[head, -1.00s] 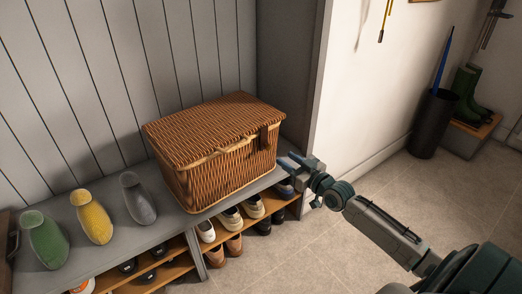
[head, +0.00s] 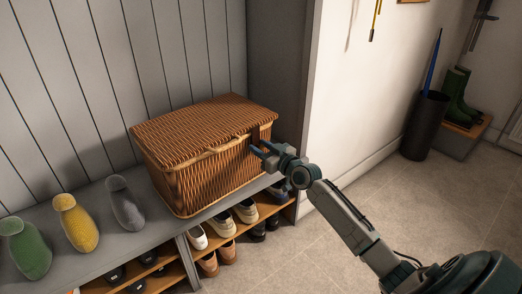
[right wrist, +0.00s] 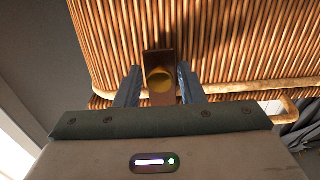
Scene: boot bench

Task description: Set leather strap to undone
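A brown wicker basket (head: 205,172) with a closed lid stands on the grey bench. The leather strap (head: 256,133) hangs over its front near the right end. In the right wrist view the strap (right wrist: 158,62) shows with a round brass stud (right wrist: 160,87). My right gripper (head: 259,148) is at the basket's front, just by the strap. Its two fingers (right wrist: 158,88) stand apart, one on each side of the strap; I cannot tell whether they touch it. My left gripper is not in view.
Shoes (head: 222,224) fill the shelves below. A white wall (head: 350,110) rises at right; the floor (head: 330,245) in front is open.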

